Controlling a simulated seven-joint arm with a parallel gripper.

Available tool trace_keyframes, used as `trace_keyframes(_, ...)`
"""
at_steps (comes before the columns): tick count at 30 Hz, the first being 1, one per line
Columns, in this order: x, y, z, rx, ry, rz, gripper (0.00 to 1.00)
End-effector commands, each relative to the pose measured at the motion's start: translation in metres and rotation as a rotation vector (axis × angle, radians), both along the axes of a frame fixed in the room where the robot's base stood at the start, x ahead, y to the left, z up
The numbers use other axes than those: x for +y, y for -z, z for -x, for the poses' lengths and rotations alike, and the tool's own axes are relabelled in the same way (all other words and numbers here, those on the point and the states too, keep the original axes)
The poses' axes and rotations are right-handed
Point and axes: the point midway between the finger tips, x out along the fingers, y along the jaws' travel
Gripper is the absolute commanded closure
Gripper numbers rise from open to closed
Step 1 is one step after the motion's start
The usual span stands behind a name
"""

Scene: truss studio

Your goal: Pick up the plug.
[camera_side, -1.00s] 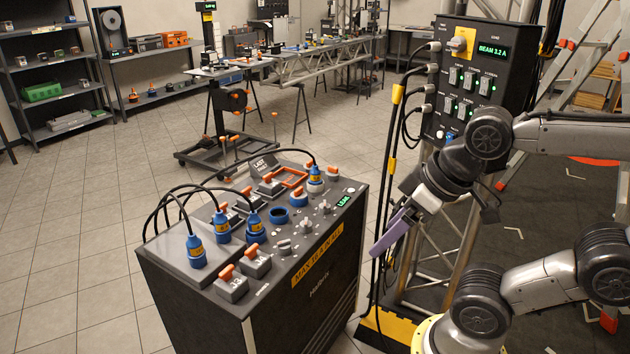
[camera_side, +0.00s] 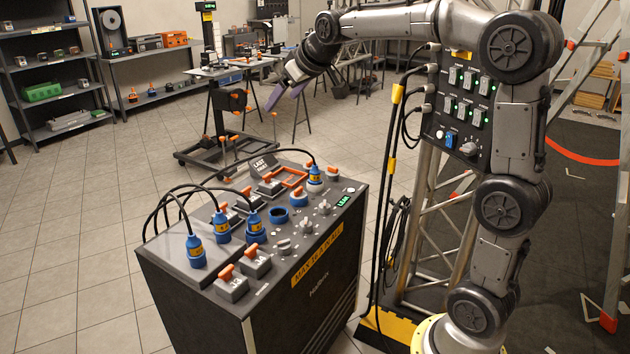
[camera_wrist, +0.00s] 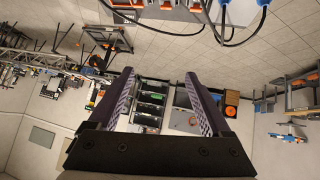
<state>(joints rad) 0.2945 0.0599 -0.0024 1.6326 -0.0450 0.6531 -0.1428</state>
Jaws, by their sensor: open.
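Several blue plugs with yellow labels and black cables stand on the sloped top of a dark console (camera_side: 320,250). One plug (camera_side: 195,251) is at the front left, two more plugs (camera_side: 221,228) (camera_side: 254,227) stand behind and beside it, and another plug (camera_side: 315,176) is at the far end. I cannot tell which one the task means. My gripper (camera_side: 284,97) is high above and behind the console, apart from every plug, its purple fingers angled down. In the wrist view my gripper (camera_wrist: 160,76) is open and empty. Blue plug parts (camera_wrist: 222,3) show cut off at the top edge there.
A truss with a switch panel (camera_side: 462,105) stands at right. A workstand (camera_side: 225,100) is behind. Floor left of the console is clear.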

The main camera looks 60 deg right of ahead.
Motion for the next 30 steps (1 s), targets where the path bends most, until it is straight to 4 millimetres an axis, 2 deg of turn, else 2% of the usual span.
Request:
trace_keyframes(1, -0.024, 0.013, -0.019, 0.012, 0.028, 0.001, 0.17)
trace_keyframes(3, -0.054, 0.029, -0.040, 0.024, 0.063, 0.005, 0.17)
trace_keyframes(7, -0.113, 0.070, -0.069, 0.056, 0.127, 0.003, 0.17)
trace_keyframes(11, -0.170, 0.123, -0.083, 0.101, 0.194, -0.013, 0.17)
trace_keyframes(12, -0.185, 0.140, -0.083, 0.117, 0.213, -0.020, 0.17)
trace_keyframes(15, -0.215, 0.180, -0.078, 0.162, 0.254, -0.044, 0.17)
trace_keyframes(18, -0.232, 0.213, -0.068, 0.205, 0.284, -0.069, 0.17)
trace_keyframes(22, -0.245, 0.232, -0.060, 0.226, 0.307, -0.083, 0.17)
trace_keyframes(25, -0.251, 0.241, -0.063, 0.226, 0.309, -0.083, 0.17)
trace_keyframes(30, -0.261, 0.269, -0.076, 0.228, 0.309, -0.084, 0.17)
